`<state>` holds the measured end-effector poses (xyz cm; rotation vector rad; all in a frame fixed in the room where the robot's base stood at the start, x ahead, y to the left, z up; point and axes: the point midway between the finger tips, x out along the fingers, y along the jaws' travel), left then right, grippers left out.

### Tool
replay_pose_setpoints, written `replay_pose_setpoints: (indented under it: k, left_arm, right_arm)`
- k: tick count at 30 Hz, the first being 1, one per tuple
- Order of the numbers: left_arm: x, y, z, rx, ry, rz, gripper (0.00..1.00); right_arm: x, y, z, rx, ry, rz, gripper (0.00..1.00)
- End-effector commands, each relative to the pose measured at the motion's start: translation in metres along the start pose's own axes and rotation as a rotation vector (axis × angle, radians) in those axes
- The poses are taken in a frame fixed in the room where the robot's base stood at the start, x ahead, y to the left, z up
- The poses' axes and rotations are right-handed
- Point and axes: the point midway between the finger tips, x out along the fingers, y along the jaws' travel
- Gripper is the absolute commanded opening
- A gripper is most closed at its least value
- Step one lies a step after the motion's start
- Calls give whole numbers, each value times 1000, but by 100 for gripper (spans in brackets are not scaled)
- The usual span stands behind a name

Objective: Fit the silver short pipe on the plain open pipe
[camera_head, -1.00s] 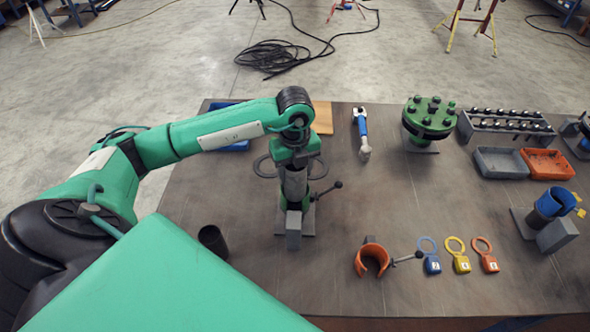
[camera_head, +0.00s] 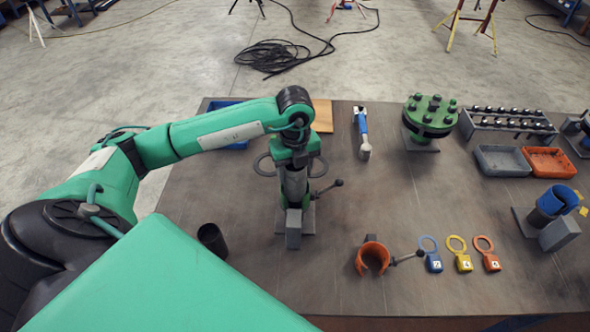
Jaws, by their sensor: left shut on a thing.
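My left gripper (camera_head: 293,166) reaches down from above over the table's left half and is shut on the silver short pipe (camera_head: 293,184). The gripper hides the pipe's upper part. The silver pipe stands about upright, directly above or on a dark stand with a grey block (camera_head: 293,229) and a side handle. The plain open pipe seems to be in this stand, largely hidden; I cannot tell whether the silver pipe is seated on it. My right gripper is not in view.
A short dark pipe (camera_head: 212,238) stands at left on the table (camera_head: 400,210). An orange clamp (camera_head: 373,259) and several coloured tags lie at front. A green bolted flange (camera_head: 430,117), blue-handled tool (camera_head: 362,132), trays and a blue-clamped pipe (camera_head: 557,201) stand farther right.

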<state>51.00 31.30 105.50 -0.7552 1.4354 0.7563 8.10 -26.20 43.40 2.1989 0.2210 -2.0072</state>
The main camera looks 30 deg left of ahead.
Motion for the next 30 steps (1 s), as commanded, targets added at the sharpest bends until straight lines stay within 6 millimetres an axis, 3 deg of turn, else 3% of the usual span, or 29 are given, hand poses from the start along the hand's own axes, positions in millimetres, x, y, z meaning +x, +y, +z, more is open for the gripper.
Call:
replay_pose_setpoints:
  k: [2,3,7,16,20,30]
  left_arm:
    - [-1,0,0,0,0,-1,20]
    - [-1,0,0,0,0,-1,56]
    - [-1,0,0,0,0,-1,79]
    - [-1,0,0,0,0,0,79]
    - [-11,-1,0,0,-1,-3,79]
    - [-81,-1,0,1,-3,-6,79]
  right_arm:
    - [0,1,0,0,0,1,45]
    - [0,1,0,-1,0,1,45]
    - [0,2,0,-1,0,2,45]
    - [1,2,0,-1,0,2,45]
    - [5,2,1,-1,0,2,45]
    - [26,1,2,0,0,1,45]
